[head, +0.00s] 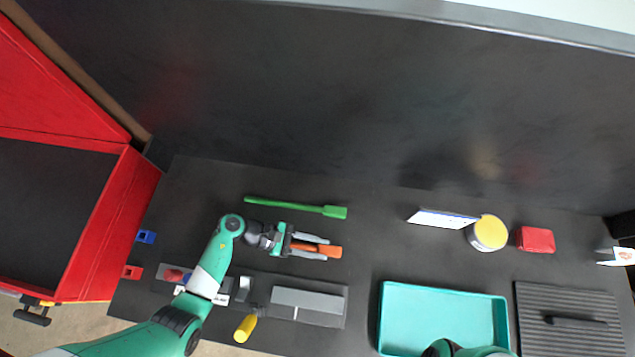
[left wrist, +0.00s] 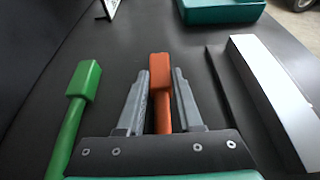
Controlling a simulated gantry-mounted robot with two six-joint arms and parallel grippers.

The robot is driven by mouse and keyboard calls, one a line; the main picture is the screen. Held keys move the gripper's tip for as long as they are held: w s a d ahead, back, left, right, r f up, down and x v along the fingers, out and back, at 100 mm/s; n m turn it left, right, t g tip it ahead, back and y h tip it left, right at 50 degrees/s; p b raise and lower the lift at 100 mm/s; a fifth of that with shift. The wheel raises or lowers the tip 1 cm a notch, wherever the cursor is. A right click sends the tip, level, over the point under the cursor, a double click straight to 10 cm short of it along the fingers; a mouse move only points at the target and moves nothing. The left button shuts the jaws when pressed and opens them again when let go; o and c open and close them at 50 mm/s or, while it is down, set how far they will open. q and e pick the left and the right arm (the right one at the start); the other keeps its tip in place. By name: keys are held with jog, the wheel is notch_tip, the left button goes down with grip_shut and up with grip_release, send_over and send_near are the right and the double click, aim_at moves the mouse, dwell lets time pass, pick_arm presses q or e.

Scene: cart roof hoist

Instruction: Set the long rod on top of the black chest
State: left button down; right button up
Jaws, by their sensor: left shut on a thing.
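My left gripper (head: 322,249) is over the dark worktop, its fingers pointing right. It is shut on an orange bar with a blocky end (head: 334,251), which also shows between the fingers in the left wrist view (left wrist: 160,75). A long green rod with a wider flat end (head: 290,206) lies just behind the gripper. It shows at the left in the left wrist view (left wrist: 75,110), apart from the fingers. I cannot clearly pick out a black chest; a large dark panel (head: 330,90) fills the back. My right gripper is not in view.
A red open box (head: 105,230) stands at the left. In front lies a grey tray (head: 335,305) with a grey block. To the right are a teal tray (head: 445,291), a yellow-topped tin (head: 488,232), a red case (head: 535,239) and a ribbed mat (head: 570,335).

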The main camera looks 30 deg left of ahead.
pick_arm(q)
jog(key=c, duration=1)
grip_release()
jog(key=shift+f, duration=0.1)
jog(key=o, duration=0.4)
jog(key=shift+a+r, duration=0.1)
jog(key=shift+r, duration=0.2)
jog(key=v, duration=1.2)
